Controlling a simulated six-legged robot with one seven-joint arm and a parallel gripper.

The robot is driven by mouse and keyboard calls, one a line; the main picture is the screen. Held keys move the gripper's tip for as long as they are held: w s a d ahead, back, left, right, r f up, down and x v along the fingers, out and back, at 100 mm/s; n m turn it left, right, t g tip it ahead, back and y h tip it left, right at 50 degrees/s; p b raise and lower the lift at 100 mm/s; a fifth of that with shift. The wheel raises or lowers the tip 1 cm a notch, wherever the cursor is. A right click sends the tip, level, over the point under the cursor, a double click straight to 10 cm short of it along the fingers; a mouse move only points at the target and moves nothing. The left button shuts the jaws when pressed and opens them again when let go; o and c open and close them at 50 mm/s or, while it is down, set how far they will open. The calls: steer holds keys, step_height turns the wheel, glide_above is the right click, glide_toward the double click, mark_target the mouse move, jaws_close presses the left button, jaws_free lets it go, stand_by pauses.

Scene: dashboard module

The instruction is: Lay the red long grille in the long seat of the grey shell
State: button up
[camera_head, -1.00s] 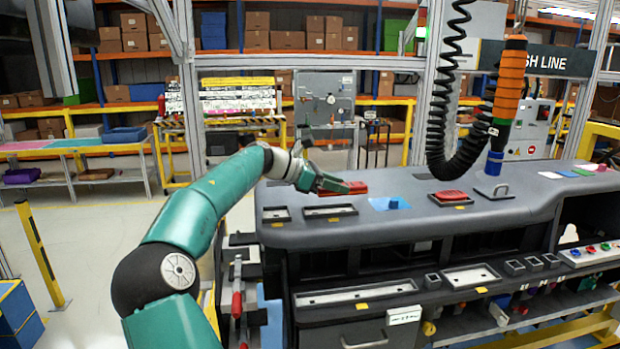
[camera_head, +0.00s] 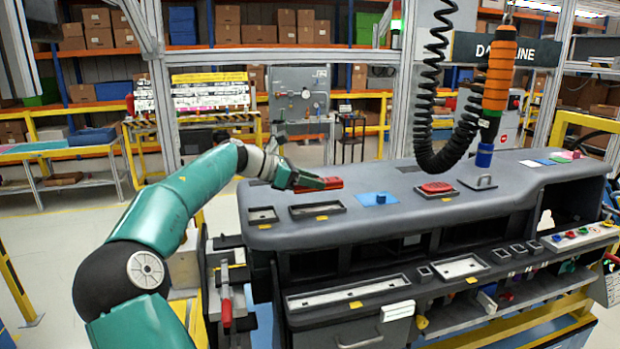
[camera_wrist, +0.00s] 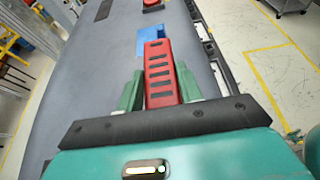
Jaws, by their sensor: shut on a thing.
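The red long grille (camera_head: 325,183) is a slotted red bar. My gripper (camera_head: 300,182) is shut on it and holds it above the top of the grey shell (camera_head: 400,205). In the wrist view the grille (camera_wrist: 160,75) lies between the two green fingers and points away from the wrist. A long dark-rimmed recess (camera_head: 316,211), which looks like the long seat, is in the shell's top just below the grille in the head view. It looks empty. A shorter recess (camera_head: 262,215) is to its left. The long recess cannot be made out in the wrist view.
A blue pad with a knob (camera_head: 378,198), a red piece in a seat (camera_head: 436,189) and a handled plate (camera_head: 478,183) are farther right on the shell. An orange tool (camera_head: 497,90) hangs on a coiled black cable above it. Lower front trays (camera_head: 345,293) stick out.

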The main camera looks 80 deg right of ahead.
steer(key=shift+s+f, duration=0.15)
steer(key=shift+f, duration=2.5)
steer(key=o, duration=1.1)
steer(key=shift+c, duration=0.2)
steer(key=shift+w, duration=0.2)
